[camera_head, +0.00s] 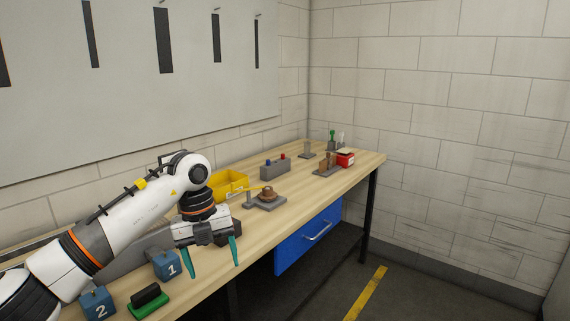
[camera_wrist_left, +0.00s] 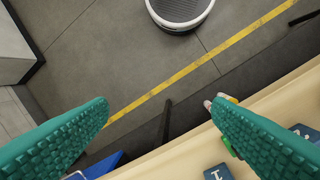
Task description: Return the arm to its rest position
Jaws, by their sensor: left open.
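My left arm (camera_head: 130,217) comes in from the left over the wooden workbench (camera_head: 330,192) in the head view. My left gripper (camera_head: 212,271) has two green fingers that point down and stand wide apart. It is empty and hangs by the bench's front edge, right of the blue block marked 1 (camera_head: 166,266). My right gripper does not show in either view.
Block 2 (camera_head: 97,303) and a green-based stamp-like item (camera_head: 148,300) lie near my arm. A yellow bin (camera_head: 229,184), a grey fixture (camera_head: 267,198), a grey holder (camera_head: 275,167) and a red box (camera_head: 345,158) stand further back. Open floor (camera_head: 420,285) lies right of the bench.

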